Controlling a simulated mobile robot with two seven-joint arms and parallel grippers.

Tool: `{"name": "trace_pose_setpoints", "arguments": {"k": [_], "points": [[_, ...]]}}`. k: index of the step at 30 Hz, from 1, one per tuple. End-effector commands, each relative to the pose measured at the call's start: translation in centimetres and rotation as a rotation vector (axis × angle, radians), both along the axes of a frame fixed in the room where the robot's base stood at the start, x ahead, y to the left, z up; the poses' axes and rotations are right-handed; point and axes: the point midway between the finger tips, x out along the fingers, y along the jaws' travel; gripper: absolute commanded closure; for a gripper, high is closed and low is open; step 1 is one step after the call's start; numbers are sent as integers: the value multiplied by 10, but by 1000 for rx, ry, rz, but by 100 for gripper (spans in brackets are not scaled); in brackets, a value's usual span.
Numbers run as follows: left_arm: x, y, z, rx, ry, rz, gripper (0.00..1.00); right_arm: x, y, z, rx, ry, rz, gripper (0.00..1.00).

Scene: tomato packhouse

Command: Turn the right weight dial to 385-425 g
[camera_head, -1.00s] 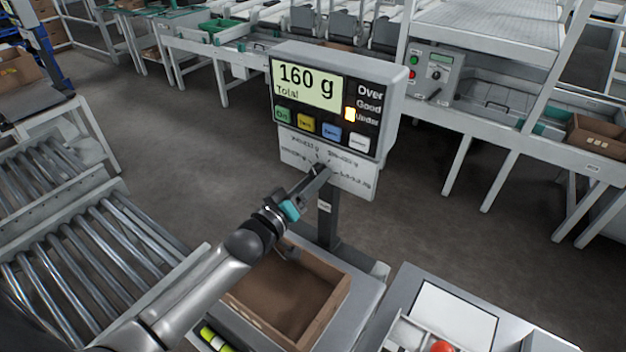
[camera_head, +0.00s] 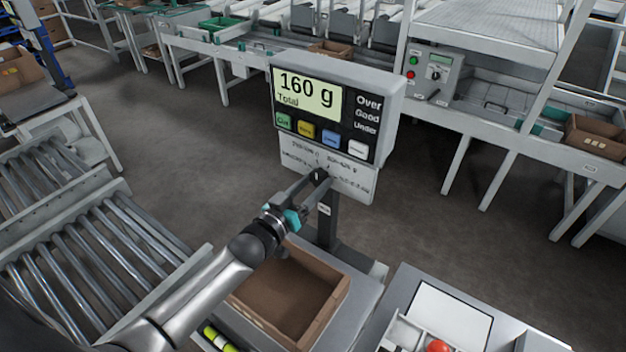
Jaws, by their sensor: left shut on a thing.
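The scale's display unit (camera_head: 391,95) stands on a post and reads 160 g Total. A white plate (camera_head: 357,186) under it carries small printed weight ranges around the dial; most are too small to read surely. My left gripper (camera_head: 319,176) is at the middle of this plate, shut on the weight dial. The fingers hide the dial, so I cannot tell its pointer's setting. The lamps beside Over, Good and Under look unlit. My right gripper is not in view.
An open brown carton (camera_head: 338,297) sits below my left arm on the scale. A roller conveyor (camera_head: 95,262) is at left. A tray with a red tomato (camera_head: 438,346) is at bottom right. A grading line with a control box (camera_head: 437,72) stands behind; open floor lies between.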

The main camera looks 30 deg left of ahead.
Motion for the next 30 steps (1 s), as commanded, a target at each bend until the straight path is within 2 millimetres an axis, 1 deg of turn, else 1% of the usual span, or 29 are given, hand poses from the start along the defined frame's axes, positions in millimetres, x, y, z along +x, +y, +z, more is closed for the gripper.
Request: {"name": "trace_pose_setpoints", "arguments": {"k": [1,6,15,21,30], "points": [[0,0,1,41,-4,0,100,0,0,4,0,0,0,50],[0,0,1,181,-24,1,100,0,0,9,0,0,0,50],[0,1,0,358,-50,0,100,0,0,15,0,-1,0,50],[0,1,0,416,-57,1,100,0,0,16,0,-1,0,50],[0,1,0,439,-60,1,100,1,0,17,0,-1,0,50]]}}
